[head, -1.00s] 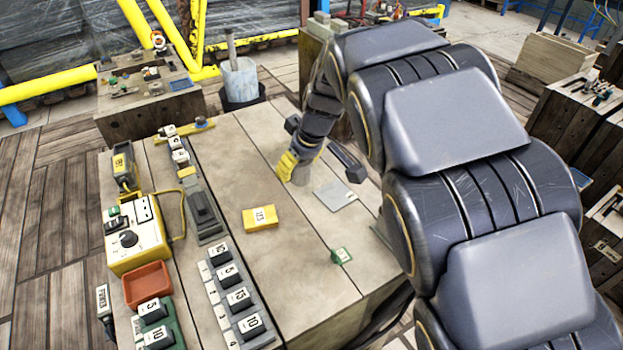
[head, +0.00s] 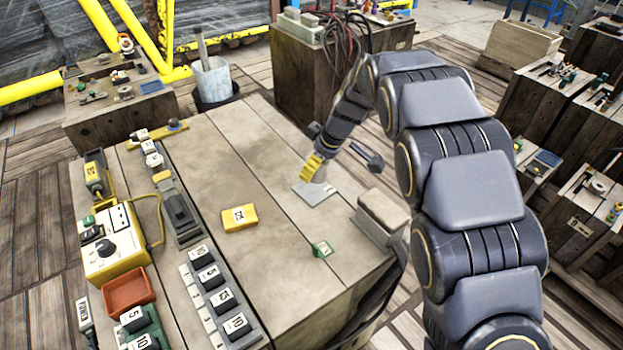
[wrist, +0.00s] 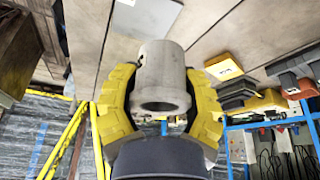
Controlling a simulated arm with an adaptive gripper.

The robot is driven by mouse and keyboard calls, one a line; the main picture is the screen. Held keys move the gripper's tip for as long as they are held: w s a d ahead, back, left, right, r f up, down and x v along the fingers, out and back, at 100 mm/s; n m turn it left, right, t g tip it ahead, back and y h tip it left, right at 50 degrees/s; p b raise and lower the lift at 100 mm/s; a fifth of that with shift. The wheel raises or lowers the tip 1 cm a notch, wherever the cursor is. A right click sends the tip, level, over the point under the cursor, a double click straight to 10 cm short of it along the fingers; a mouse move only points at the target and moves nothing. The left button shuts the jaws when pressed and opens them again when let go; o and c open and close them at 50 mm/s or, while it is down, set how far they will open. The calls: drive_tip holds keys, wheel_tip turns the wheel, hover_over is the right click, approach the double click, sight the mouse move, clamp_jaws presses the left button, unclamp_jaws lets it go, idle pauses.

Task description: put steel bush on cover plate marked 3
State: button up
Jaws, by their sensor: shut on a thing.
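The steel bush (wrist: 162,82) is a pale grey hollow cylinder with a wider collar, held between the yellow fingers of my gripper (wrist: 162,100) in the wrist view. In the head view my gripper (head: 316,172) is shut on it and mostly hides it. A flat grey plate (head: 312,195) lies on the bench just below and in front of the gripper. It has a small pale mark that I cannot read. A grey plate (wrist: 150,14) also shows past the bush in the wrist view. I cannot tell whether bush and plate touch.
A yellow labelled block (head: 239,217) and a small green tag (head: 322,249) lie on the bench. A grey box (head: 382,215) stands at its right edge. Numbered blocks (head: 213,279), a red tray (head: 129,290) and a yellow control box (head: 112,250) fill the left side.

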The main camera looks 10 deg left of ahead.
sight(308, 186)
drive_tip(key=w+f, duration=0.1)
drive_tip(key=w+a+f, duration=0.1)
drive_tip(key=w+f, duration=0.1)
drive_tip(key=shift+f, duration=0.3)
drive_tip(key=shift+w+a+f, duration=0.1)
drive_tip(key=shift+f, duration=1.5)
drive_tip(key=shift+f, duration=0.15)
drive_tip(key=o, duration=1.2)
drive_tip(key=v, duration=1.2)
